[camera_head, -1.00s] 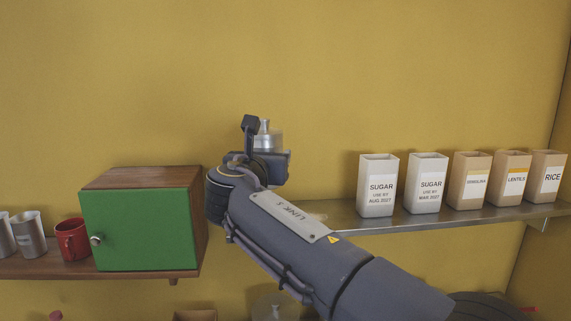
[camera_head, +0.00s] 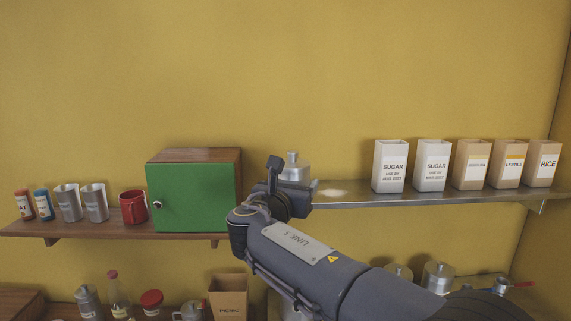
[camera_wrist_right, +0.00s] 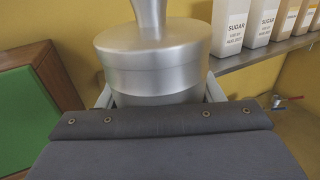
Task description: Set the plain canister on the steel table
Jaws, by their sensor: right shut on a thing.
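My right gripper (camera_wrist_right: 160,94) is shut on a steel canister (camera_wrist_right: 152,50) with a lidded top and a knob, its fingers on either side of it. No label shows on the part I see. In the head view the canister (camera_head: 293,169) is upright beside the left end of the steel shelf, right of the green-doored cabinet. My forearm hides its lower part and most of the gripper. I cannot make out a steel table top; the lower right is largely behind my arm. My left gripper is not in view.
The green-doored cabinet (camera_head: 195,190) stands on a wooden shelf with a red mug (camera_head: 133,207) and steel cups. Several cartons (camera_head: 432,166) line the steel shelf (camera_head: 350,198). Below right are other steel canisters (camera_head: 438,277); below left are a labelled canister (camera_head: 89,302), a bottle and a box (camera_head: 229,298).

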